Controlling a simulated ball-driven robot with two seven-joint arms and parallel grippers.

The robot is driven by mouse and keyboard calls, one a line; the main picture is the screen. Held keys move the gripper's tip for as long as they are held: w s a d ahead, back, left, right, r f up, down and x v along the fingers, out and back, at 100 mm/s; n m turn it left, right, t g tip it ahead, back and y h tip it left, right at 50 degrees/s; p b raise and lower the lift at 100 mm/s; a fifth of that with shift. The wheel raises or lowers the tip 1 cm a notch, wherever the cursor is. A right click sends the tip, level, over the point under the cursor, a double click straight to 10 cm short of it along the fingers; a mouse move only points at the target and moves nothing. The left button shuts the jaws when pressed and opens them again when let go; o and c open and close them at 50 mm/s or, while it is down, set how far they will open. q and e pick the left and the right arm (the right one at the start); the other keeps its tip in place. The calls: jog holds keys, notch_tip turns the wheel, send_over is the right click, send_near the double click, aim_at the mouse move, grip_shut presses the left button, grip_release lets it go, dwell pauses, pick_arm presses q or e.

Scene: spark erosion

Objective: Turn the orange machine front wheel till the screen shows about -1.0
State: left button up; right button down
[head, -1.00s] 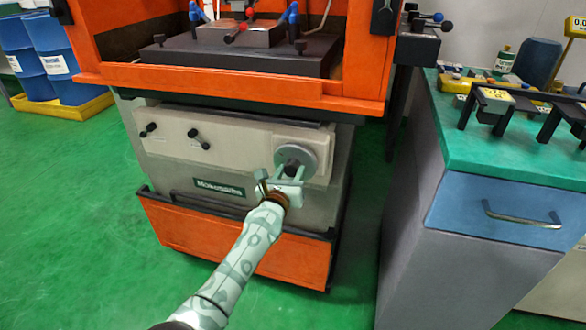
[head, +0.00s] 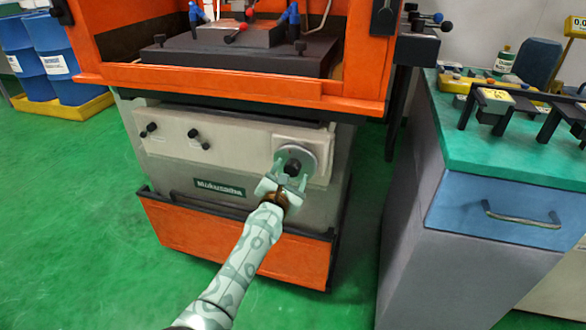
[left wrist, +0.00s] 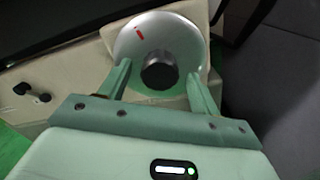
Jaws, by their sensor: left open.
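The orange machine (head: 240,88) stands ahead. Its front wheel (head: 308,153) is a grey disc on the right of the cream front panel. In the left wrist view the wheel (left wrist: 187,38) has a dark round hub (left wrist: 159,70) and a red mark at its upper left. My left gripper (head: 288,178) is open in front of the wheel. In the left wrist view its two fingers (left wrist: 160,85) stand on either side of the hub, with gaps to it. Whether the fingertips touch the disc I cannot tell. My right gripper is not in view. No readable machine screen shows.
Two black knobs (head: 198,138) sit on the panel left of the wheel. A grey cabinet with a green top (head: 500,150) stands at the right, with a yellow display device (head: 574,27) partly cut off. Blue drums (head: 50,60) stand at the far left. Green floor is clear in front.

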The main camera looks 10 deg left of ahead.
pick_arm(q)
jog(key=shift+s+r, duration=0.15)
jog(key=shift+s, duration=0.25)
jog(key=shift+s+r+p, duration=0.1)
jog(key=shift+s+p, duration=0.6)
jog(key=shift+s, duration=0.55)
jog(key=shift+s+p, duration=0.35)
jog(key=shift+s, duration=0.05)
jog(key=p, duration=0.4)
send_near(291, 171)
jog(key=shift+s, duration=3.5)
jog(key=shift+a, duration=0.2)
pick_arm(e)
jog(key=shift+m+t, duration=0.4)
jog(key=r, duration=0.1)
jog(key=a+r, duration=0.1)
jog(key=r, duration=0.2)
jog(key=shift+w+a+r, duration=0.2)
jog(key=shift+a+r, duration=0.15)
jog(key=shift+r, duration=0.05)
